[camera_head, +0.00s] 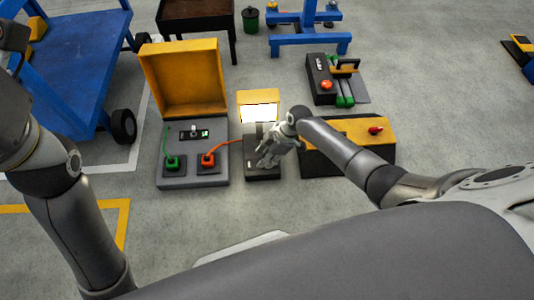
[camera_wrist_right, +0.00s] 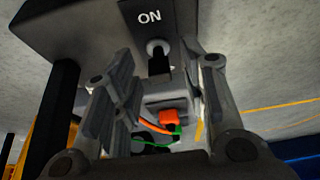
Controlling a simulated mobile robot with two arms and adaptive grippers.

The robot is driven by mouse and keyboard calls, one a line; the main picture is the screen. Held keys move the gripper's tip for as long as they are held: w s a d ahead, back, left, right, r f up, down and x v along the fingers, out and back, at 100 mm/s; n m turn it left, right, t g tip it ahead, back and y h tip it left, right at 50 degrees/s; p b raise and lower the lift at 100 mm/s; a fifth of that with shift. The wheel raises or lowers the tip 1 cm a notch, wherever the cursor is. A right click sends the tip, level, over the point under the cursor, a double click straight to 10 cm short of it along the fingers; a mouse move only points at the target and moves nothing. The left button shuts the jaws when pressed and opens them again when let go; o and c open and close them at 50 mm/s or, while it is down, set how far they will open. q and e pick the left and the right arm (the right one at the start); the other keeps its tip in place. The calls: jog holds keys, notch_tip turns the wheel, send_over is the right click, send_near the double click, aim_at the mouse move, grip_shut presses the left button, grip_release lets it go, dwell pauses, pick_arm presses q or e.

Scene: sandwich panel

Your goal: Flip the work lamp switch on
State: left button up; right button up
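The work lamp (camera_head: 259,112) has a yellow top edge and a bright white glowing panel. It stands at the back of a dark switch box (camera_head: 262,172). My right gripper (camera_head: 267,157) is over that box and hides part of it. In the right wrist view the box carries the label "ON" (camera_wrist_right: 150,17), with a toggle switch (camera_wrist_right: 157,47) beneath it. The right gripper's fingers (camera_wrist_right: 165,70) are spread on either side of the switch's dark lever, with gaps visible. Contact with the lever cannot be told. My left gripper is out of view.
Left of the lamp is a grey panel (camera_head: 192,182) with green and red connectors and a raised yellow lid (camera_head: 185,75). An orange cable runs to the lamp box.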

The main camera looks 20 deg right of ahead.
jog(key=v, duration=1.2)
